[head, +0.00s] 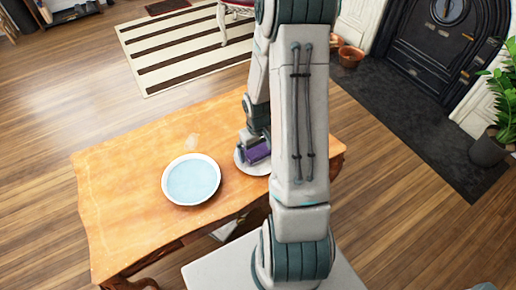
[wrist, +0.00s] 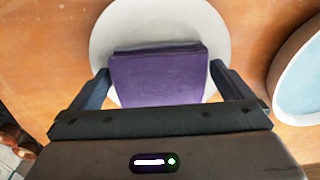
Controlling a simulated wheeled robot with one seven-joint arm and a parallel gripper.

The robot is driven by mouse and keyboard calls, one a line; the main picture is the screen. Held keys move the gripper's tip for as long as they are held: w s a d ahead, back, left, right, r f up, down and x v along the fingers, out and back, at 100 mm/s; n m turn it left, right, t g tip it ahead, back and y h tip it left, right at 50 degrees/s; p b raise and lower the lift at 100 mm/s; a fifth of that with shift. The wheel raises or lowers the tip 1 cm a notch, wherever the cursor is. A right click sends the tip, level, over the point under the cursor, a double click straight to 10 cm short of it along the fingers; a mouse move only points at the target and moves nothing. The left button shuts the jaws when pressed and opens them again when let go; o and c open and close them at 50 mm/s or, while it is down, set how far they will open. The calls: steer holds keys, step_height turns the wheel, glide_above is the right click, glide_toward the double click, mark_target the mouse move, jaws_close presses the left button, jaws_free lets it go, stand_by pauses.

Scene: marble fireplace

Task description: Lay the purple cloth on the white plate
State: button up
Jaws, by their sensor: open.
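The purple cloth (wrist: 158,75), a folded square, lies over the white plate (wrist: 158,22) in the wrist view. It also shows in the head view (head: 258,152) on the plate (head: 256,169), partly hidden by my arm. My gripper (wrist: 159,85) is open, with one finger on each side of the cloth and a gap visible on both sides. In the head view my gripper (head: 254,150) is low over the plate. Whether the cloth's near edge touches the plate is hidden by the gripper body.
A blue bowl with a white rim (head: 192,180) stands left of the plate on the wooden table (head: 120,180); its rim shows at the right of the wrist view (wrist: 283,85). The table's left side is clear.

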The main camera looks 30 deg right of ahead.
step_height(320, 180, up, 12)
steer(key=f+p, duration=0.1)
steer(key=p, duration=0.3)
step_height(320, 180, up, 12)
glide_above(258, 149)
steer(key=s+a, duration=0.5)
steer(key=a, duration=0.2)
steer(key=s+a+r+t, duration=0.1)
steer(key=s+a+r, duration=0.3)
steer(key=s, duration=0.3)
steer(key=shift+a+r+t, duration=0.3)
steer(key=shift+a+r, duration=0.05)
steer(key=shift+r, duration=0.15)
step_height(258, 149, up, 20)
steer(key=t+p, duration=0.1)
steer(key=p, duration=1.7)
steer(key=shift+a+r+m, duration=0.15)
steer(key=shift+r+m, duration=0.1)
steer(key=shift+m, duration=0.05)
